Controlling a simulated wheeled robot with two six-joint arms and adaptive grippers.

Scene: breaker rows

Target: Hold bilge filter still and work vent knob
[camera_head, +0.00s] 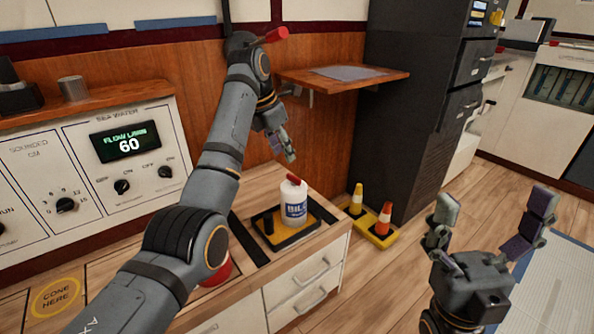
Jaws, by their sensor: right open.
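The bilge filter looks to be the white bottle (294,206) with a blue label reading "BIL" and a red cap. It stands upright on a yellow and black tray (283,238) on the wooden counter. My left gripper (283,148) hangs above the bottle, apart from it; whether its fingers are open is unclear. My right gripper (488,222) is open and empty, right of the counter over the floor. Several black knobs sit on the white panel, among them one knob (122,186) under the display; I cannot tell which is the vent knob.
A wooden shelf (345,85) juts out behind the bottle. A dark cabinet (405,110) stands at the back. Small cones on a yellow base (371,230) stand right of the counter. A red object (221,271) is partly hidden behind my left arm.

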